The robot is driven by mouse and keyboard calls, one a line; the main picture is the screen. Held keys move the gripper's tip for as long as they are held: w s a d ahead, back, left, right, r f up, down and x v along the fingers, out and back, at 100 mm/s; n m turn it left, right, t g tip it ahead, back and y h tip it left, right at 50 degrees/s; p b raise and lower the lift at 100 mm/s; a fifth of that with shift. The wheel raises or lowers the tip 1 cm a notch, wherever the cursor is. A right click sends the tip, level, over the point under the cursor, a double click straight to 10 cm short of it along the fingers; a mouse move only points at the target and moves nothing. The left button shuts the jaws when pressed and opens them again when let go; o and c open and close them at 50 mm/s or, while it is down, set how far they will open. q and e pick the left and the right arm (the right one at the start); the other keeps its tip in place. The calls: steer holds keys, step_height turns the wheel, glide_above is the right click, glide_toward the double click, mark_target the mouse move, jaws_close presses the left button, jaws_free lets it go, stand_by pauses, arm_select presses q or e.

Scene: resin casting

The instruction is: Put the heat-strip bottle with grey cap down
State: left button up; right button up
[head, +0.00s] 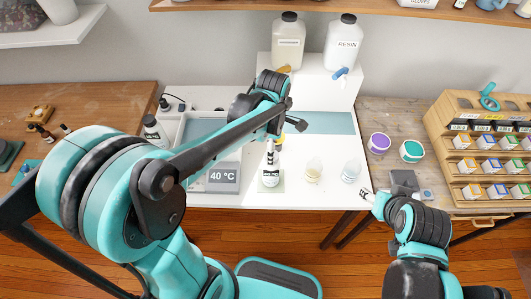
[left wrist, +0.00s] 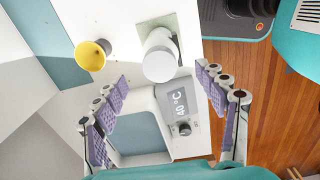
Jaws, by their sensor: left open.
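A white bottle with a dark label (head: 270,178) stands upright on a pale green plate (head: 281,187) in the middle of the white worktop. The left wrist view shows this bottle from above (left wrist: 160,62), with a pale grey-white round top, on the plate (left wrist: 145,27). My left gripper (head: 280,131) is open above and behind the bottle. In the left wrist view its fingers (left wrist: 162,77) are spread to either side, with the bottle top near the gap between the tips. My right gripper (head: 372,199) is at the lower right; a small white piece with dark marks shows at its tip.
A 40 °C display unit (head: 223,178) stands left of the bottle. A yellow-lined cup (left wrist: 92,55) is close to the left fingers. Two pale cups (head: 314,170) (head: 351,171) stand to the right. Resin jugs (head: 343,42) stand on the rear ledge.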

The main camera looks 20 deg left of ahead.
arm_select(q)
steer(key=s+a+r+m+t, duration=0.2)
steer(key=s+m, duration=0.3)
steer(key=m, duration=0.5)
steer(key=s+a+r+m+t, duration=0.2)
steer(key=s+r+m+t, duration=0.2)
steer(key=m, duration=0.6)
steer(key=shift+s+a+m+t, duration=0.3)
steer(key=shift+s+t, duration=0.2)
steer(key=shift+s, duration=0.05)
steer(key=shift+f, duration=0.1)
